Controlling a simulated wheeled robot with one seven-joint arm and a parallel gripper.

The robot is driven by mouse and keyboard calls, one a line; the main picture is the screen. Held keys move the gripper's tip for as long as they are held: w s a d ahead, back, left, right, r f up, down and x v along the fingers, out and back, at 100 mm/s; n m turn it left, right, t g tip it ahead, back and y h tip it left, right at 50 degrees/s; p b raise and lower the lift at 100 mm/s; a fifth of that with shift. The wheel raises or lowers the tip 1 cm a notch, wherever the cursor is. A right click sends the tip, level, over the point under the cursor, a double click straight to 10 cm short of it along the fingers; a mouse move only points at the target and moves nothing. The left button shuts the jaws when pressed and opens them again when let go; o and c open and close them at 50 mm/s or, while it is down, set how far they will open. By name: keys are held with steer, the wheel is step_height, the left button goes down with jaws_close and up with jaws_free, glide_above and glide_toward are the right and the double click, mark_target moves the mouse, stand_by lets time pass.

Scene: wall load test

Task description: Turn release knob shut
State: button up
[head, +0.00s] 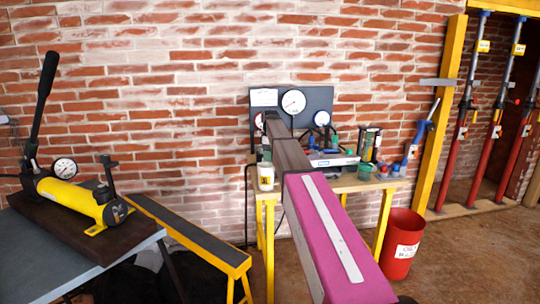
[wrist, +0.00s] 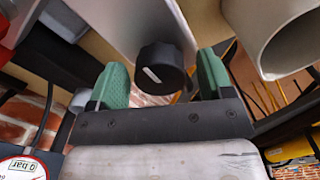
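In the wrist view, a black round knob (wrist: 163,68) with a white mark on its face sticks out from a pale panel. My gripper (wrist: 161,80) has two green fingertips, one on each side of the knob. Narrow gaps show between the knob and both fingertips, so the gripper looks open around it. Whether the fingertips reach past the knob's face in depth is hard to tell. In the head view, my arm reaches to the workbench (head: 350,184) and hides the knob. The gripper cannot be made out there.
A gauge (wrist: 22,168) and a large pale cylinder (wrist: 285,35) are close to the gripper. A dark gauge panel (head: 320,97) stands on the cluttered bench. A yellow hand pump (head: 75,200) sits at left, a red bucket (head: 402,240) at right.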

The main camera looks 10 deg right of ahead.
steer(key=c, duration=0.9)
steer(key=shift+o, duration=0.2)
steer(key=shift+m, duration=0.4)
steer(key=m, duration=0.3)
steer(key=shift+m, duration=0.4)
steer(key=m, duration=1.3)
steer(key=shift+m, duration=0.3)
